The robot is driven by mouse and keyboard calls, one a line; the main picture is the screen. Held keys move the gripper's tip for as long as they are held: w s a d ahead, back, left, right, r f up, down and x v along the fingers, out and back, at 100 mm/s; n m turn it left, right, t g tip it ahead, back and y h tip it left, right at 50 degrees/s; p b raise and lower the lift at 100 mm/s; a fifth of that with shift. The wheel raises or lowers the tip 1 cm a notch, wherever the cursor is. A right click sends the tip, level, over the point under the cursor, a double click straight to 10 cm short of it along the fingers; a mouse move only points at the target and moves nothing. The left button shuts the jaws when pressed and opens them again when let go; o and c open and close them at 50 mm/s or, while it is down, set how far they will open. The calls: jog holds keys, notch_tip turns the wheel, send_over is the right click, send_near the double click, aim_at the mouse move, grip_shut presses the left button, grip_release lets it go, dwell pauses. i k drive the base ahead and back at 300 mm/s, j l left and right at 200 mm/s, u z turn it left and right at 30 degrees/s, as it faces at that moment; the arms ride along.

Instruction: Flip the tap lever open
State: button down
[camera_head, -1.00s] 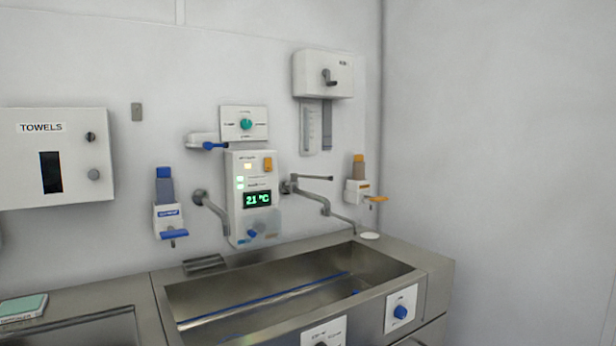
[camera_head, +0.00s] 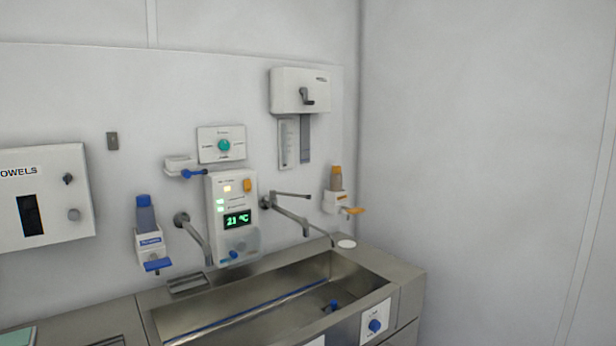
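The tap (camera_head: 290,215) is a grey metal fixture on the wall above the right half of the sink, right of the temperature panel. Its long lever (camera_head: 291,195) sticks out to the right, roughly level, above the bent spout. A second grey spout (camera_head: 195,236) is on the wall left of the panel, with no long lever visible on it. My gripper is not in view.
The steel sink (camera_head: 384,284) stands below, with a blue knob (camera_head: 375,326) on its front. A panel (camera_head: 230,205) reads about 21 °C. Blue (camera_head: 150,240) and orange (camera_head: 338,202) dispensers flank the taps. A towel box (camera_head: 65,190) hangs left. The right wall is bare.

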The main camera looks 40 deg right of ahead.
aim_at(272, 194)
jog(key=i+l, duration=0.1)
jog(key=l, duration=1)
jog(key=i+l, duration=0.15)
jog(key=l, duration=0.45)
jog(key=i+l, duration=0.1)
jog(key=l, duration=1)
jog(key=i+l, duration=0.15)
jog(key=l, duration=0.4)
